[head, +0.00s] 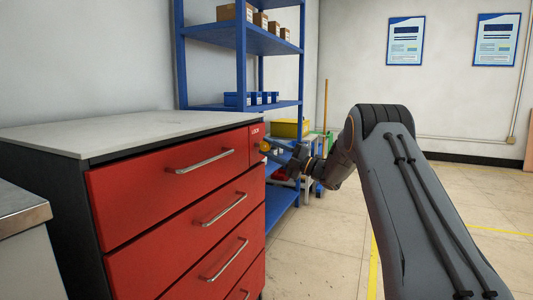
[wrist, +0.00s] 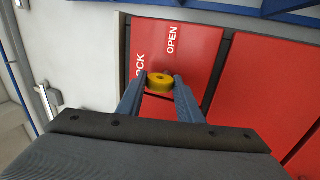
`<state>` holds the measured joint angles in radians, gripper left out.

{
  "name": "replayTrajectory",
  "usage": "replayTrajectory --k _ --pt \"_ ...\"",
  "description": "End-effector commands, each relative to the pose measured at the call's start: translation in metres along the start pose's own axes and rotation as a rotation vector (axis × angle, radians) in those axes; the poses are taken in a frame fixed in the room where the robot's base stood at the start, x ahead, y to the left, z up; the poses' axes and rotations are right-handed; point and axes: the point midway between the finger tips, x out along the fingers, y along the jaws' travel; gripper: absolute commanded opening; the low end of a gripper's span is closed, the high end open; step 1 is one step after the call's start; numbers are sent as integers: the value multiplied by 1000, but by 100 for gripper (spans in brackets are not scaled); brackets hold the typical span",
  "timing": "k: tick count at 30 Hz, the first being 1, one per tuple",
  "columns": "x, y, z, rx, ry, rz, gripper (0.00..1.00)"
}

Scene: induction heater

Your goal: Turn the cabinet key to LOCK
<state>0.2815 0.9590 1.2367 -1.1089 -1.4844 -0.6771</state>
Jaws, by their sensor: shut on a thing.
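The red cabinet (head: 160,200) stands at the left with several drawers. The yellow cabinet key (head: 265,147) sits on a narrow red panel at the cabinet's upper right corner; the key also shows in the wrist view (wrist: 160,82). White words LOCK and OPEN are on the red panel (wrist: 190,45); part of LOCK is hidden behind the key and a finger. My gripper (wrist: 160,88) is shut on the yellow key, one finger on each side. In the head view my gripper (head: 276,149) reaches the panel from the right. Which word the key points to I cannot tell.
Drawer handles (head: 205,162) stick out from the cabinet front. A blue shelf rack (head: 243,70) with boxes and bins stands behind the cabinet. A grey-topped counter (head: 20,215) is at the near left. The floor at the right is clear.

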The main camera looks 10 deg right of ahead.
Motion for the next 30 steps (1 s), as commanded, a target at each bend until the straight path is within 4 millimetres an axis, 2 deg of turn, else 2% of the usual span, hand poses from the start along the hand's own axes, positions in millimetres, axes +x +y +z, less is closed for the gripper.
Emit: replayTrajectory --k 18,19,22,30 --pt "-4 -1 3 -38 4 -2 10" --pt "-4 -1 3 -38 5 -2 36" --pt "-2 -1 2 -37 7 -2 52" --pt "2 -2 -1 -36 14 -1 52"
